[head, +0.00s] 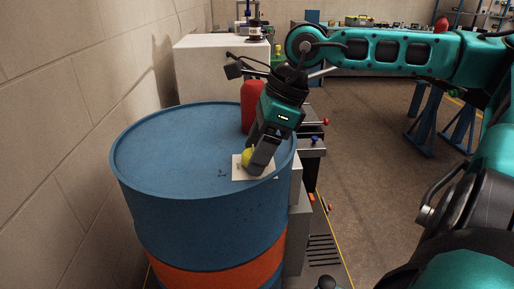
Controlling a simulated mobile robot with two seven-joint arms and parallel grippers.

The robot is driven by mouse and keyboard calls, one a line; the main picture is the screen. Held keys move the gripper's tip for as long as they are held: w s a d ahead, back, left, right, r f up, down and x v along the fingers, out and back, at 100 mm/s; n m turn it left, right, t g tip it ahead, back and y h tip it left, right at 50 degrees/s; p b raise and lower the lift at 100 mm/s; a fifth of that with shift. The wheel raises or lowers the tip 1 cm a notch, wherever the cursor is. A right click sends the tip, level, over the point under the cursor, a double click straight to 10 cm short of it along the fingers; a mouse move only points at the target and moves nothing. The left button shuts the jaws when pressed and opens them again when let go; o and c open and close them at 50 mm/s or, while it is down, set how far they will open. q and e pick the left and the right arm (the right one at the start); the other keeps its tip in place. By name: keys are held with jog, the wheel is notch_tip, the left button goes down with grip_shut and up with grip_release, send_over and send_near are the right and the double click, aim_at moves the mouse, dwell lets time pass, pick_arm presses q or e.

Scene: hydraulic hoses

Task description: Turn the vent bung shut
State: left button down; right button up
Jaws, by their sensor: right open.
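A blue drum (165,150) with an orange band stands upright beside the wall. A small yellow thing, which looks like the vent bung (246,157), shows on the drum top, over a pale label or plate (238,172) near the right rim. My right gripper (255,168) reaches down over it, open, with its fingers at the yellow thing. The fingers partly hide it, and I cannot tell whether they touch it. My left gripper is not in view.
A red container (252,100) stands just behind the drum's far rim. A white cabinet (205,72) is behind it. A block wall (60,130) closes the left side. Blue stands (428,110) stand on the open floor at right.

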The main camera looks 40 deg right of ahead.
dwell(0.3)
jog(key=c, duration=1.1)
